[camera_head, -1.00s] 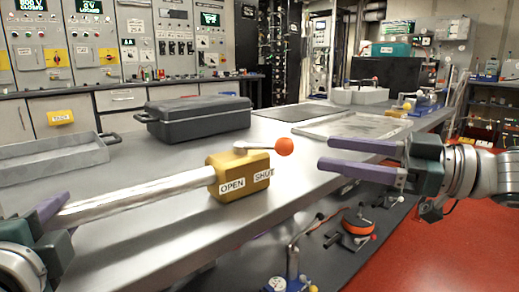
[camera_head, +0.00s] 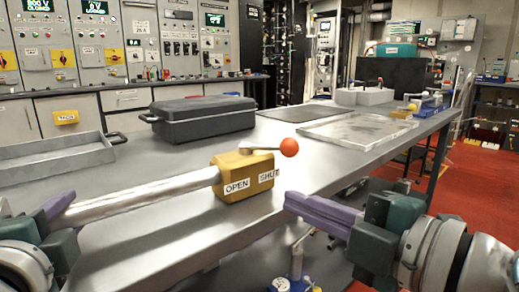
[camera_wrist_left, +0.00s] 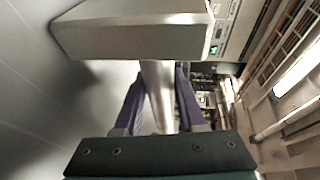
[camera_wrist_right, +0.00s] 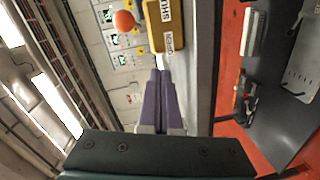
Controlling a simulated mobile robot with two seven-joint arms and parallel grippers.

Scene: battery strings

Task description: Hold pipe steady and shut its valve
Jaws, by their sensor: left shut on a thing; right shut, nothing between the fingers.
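The silver pipe (camera_head: 145,193) runs over the table to a yellow valve block (camera_head: 243,178) labelled OPEN and SHUT. Its lever ends in an orange ball (camera_head: 289,147) and points right, on the SHUT side. My left gripper (camera_head: 62,208) is shut on the pipe, which also shows between its fingers in the left wrist view (camera_wrist_left: 158,95). My right gripper (camera_head: 288,202) is shut and empty, lower right of the valve block and apart from the ball. In the right wrist view its fingers (camera_wrist_right: 158,75) point toward the block (camera_wrist_right: 164,25), with the ball (camera_wrist_right: 124,20) to the left.
A dark case (camera_head: 195,117) and a grey tray (camera_head: 55,155) stand on the table behind the pipe. A blue-based item (camera_head: 292,284) stands below the table's front edge.

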